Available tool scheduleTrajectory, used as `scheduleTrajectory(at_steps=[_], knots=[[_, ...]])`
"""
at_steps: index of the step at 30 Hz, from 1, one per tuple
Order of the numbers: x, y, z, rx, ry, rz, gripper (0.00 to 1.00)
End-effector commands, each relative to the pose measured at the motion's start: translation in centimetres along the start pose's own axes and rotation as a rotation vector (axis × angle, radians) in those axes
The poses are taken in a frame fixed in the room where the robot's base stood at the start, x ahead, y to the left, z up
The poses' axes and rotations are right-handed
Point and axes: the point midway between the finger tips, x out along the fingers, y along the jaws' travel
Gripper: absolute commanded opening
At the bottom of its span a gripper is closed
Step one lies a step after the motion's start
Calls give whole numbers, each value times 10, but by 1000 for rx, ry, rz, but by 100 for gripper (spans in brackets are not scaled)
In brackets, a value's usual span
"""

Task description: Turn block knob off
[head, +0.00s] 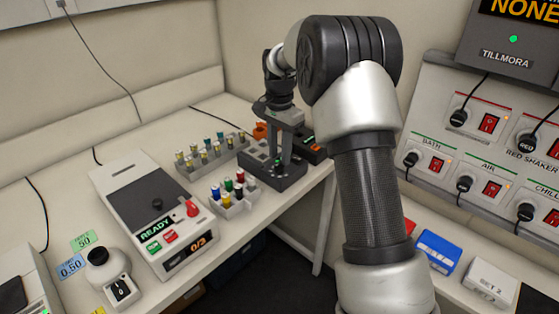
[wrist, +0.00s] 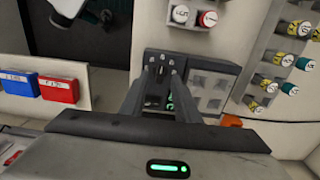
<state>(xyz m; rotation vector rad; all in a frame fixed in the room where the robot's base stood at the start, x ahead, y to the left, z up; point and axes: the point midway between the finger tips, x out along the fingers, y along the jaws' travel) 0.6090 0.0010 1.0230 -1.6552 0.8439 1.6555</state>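A dark block unit (head: 262,178) with square grey wells stands at the right end of the left bench. In the wrist view the block unit (wrist: 212,82) lies beneath my fingers, with its wells to their right. My gripper (head: 284,160) points down at the block unit from above. In the wrist view my gripper (wrist: 165,70) shows two fingers with a gap between them. A small green light on the unit shows through the gap. I cannot make out the block's knob; the fingers and arm cover that part. I cannot tell whether the fingertips touch the unit.
Racks of capped vials (head: 212,152) and (head: 233,205) stand left of the block unit. A READY device (head: 130,198) with a red knob (head: 192,208) is nearer. A switch panel (head: 478,150) is on the right, above blue (head: 438,250) and white boxes (head: 490,280).

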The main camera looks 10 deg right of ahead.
Motion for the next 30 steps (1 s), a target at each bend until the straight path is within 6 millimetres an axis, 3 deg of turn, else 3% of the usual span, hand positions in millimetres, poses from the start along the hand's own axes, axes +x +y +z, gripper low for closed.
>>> scheduleTrajectory(at_steps=[6,16,21,30], knots=[[22,0,0,1,-1,0,29],[26,0,0,0,0,-1,29],[26,0,0,0,0,-1,2],[25,0,0,-13,0,0,0]])
